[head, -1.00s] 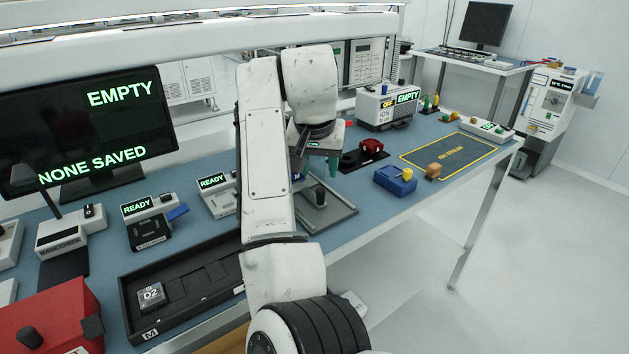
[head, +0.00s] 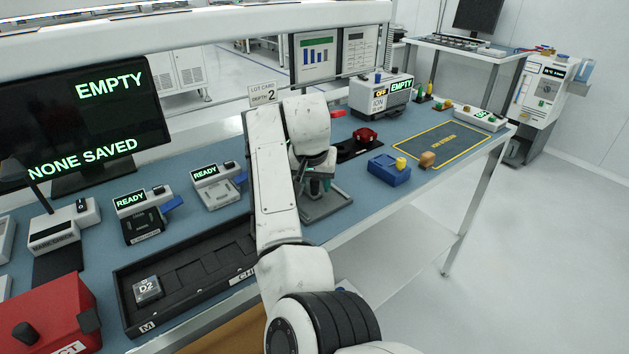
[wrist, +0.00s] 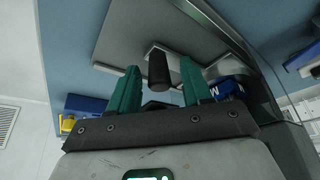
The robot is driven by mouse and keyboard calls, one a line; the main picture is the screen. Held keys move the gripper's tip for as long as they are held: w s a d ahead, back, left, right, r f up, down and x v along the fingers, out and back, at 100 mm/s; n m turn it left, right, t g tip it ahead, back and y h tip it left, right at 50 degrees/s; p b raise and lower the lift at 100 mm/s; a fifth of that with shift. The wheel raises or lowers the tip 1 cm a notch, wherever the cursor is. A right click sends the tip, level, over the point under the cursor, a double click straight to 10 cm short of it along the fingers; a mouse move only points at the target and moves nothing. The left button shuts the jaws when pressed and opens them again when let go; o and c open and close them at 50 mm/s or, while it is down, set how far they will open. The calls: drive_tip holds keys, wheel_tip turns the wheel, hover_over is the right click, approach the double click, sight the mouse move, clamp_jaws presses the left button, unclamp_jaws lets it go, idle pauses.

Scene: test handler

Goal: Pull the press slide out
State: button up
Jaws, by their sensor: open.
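The press slide appears to be the grey plate (head: 328,206) with an upright black knob, on the bench beside my arm. In the head view my gripper (head: 318,180) is low over the plate and hides the knob. In the wrist view the black knob (wrist: 158,70) stands in front of the grey plate (wrist: 125,38). My gripper (wrist: 159,84) is open, with one teal finger to each side of the knob. Gaps show on both sides, and I cannot tell how deep the knob sits between the fingers.
A black tray (head: 125,300) holding a D2 block (head: 147,289) lies left of my arm. A blue box (head: 389,172) and a red-topped fixture (head: 365,136) are to the right. The bench's front edge is close to the plate.

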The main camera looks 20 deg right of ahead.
clamp_jaws()
idle(0.4)
